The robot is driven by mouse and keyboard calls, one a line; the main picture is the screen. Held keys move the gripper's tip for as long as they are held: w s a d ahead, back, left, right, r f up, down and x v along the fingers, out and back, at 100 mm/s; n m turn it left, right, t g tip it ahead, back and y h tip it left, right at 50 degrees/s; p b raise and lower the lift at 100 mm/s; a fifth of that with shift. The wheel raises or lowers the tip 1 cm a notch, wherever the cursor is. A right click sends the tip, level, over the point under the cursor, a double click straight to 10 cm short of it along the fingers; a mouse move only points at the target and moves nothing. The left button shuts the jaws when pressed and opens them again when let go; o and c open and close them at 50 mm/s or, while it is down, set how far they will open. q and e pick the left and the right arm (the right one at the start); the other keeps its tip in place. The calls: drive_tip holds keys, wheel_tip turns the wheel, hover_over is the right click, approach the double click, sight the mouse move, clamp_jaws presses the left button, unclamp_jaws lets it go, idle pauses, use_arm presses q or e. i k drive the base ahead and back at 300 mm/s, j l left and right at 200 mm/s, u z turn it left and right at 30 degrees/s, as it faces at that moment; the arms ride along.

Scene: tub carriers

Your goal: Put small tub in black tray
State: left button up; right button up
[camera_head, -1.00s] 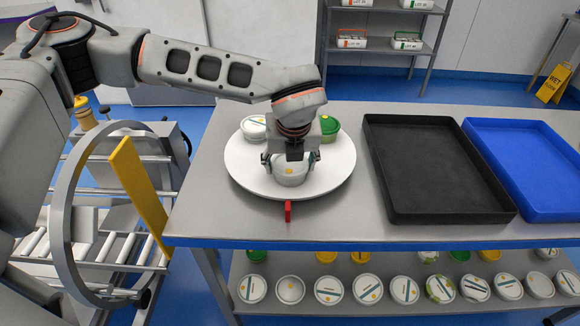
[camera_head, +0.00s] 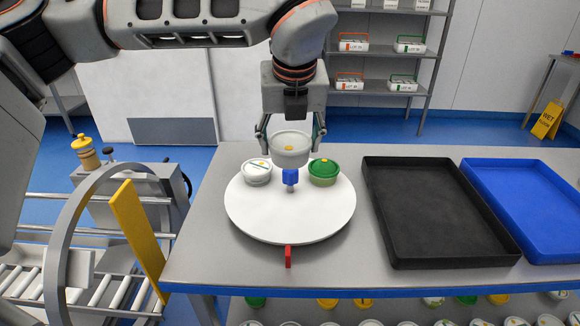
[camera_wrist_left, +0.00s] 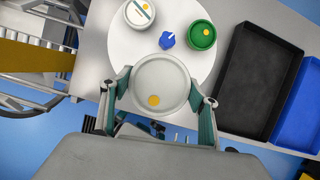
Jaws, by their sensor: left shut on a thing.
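My left gripper (camera_head: 290,137) is shut on a small white tub (camera_head: 289,155) with a yellow dot. It holds the tub upright above the white turntable (camera_head: 290,228). The held tub also shows in the left wrist view (camera_wrist_left: 160,84) between the two fingers. A white tub with a striped lid (camera_head: 257,172) and a green tub (camera_head: 323,172) stand on the turntable's far part. The black tray (camera_head: 440,262) lies empty on the table to the right of the turntable. My right gripper is not in view.
A blue tray (camera_head: 548,250) lies right of the black tray. A blue knob (camera_head: 290,176) stands at the turntable's middle, below the held tub. A red tab (camera_head: 288,257) sticks out at its front. Several tubs are on the lower shelf. A roller conveyor (camera_head: 75,285) is at left.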

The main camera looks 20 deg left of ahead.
sight(434, 224)
drive_tip(key=i+l, duration=0.1)
drive_tip(key=l, duration=0.35)
drive_tip(key=i+l, duration=0.15)
drive_tip(key=l, duration=0.25)
drive_tip(key=i+l, duration=0.1)
drive_tip(key=l, duration=0.35)
drive_tip(key=i+l, duration=0.1)
drive_tip(key=l, duration=0.35)
